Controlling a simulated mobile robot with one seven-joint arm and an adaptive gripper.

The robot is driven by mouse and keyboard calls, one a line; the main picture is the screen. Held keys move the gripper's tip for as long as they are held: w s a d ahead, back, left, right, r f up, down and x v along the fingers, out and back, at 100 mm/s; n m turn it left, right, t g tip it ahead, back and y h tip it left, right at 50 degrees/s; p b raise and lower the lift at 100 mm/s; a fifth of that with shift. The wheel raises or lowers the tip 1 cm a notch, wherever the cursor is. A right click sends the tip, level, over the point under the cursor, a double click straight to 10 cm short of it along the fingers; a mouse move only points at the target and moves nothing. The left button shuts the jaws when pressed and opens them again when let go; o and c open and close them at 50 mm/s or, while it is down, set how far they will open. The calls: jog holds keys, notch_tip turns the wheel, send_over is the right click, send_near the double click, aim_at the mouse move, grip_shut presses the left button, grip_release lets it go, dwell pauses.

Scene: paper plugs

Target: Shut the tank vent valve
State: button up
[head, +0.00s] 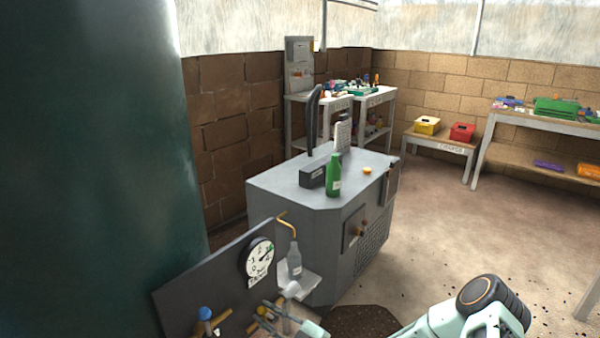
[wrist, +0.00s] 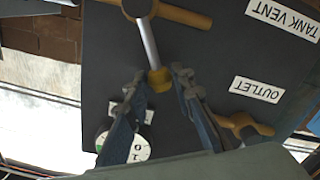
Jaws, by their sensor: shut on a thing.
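My gripper (wrist: 160,73) has its two fingers on either side of the brass-coloured end (wrist: 158,81) of a grey metal rod (wrist: 148,42) and is shut on it. The rod runs up to a dark round knob (wrist: 137,7) beside a brown pipe (wrist: 182,14). The TANK VENT label (wrist: 284,17) appears upside down at top right in the wrist view. In the head view, my gripper (head: 268,318) is low at the dark valve panel (head: 195,290), right of a blue knob (head: 205,313). The exact finger contact is unclear there.
An OUTLET label (wrist: 257,90) and a brass-coloured fitting (wrist: 242,124) lie to the right in the wrist view. A pressure gauge (head: 260,258) is on the panel. A clear bottle (head: 294,260) stands close by. A grey cabinet (head: 300,205) with a green bottle (head: 333,176) is behind.

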jog(key=shift+w+d, duration=0.1)
jog(key=shift+w+d+r+m, duration=0.2)
jog(key=shift+w+d+m, duration=0.2)
jog(key=shift+m, duration=0.5)
jog(key=shift+w+d+r+m, duration=0.25)
jog(key=shift+w+m, duration=0.2)
jog(key=shift+m, duration=0.45)
jog(key=shift+w+d+r+m+b, duration=0.15)
jog(key=shift+w+d+m, duration=0.2)
jog(key=shift+m, duration=0.25)
jog(key=shift+w+d+f+m+b, duration=0.15)
jog(key=shift+w+d+m, duration=0.1)
jog(key=shift+w+m, duration=0.25)
jog(key=o, duration=0.9)
jog(key=shift+s+r, duration=0.1)
jog(key=shift+s, duration=0.05)
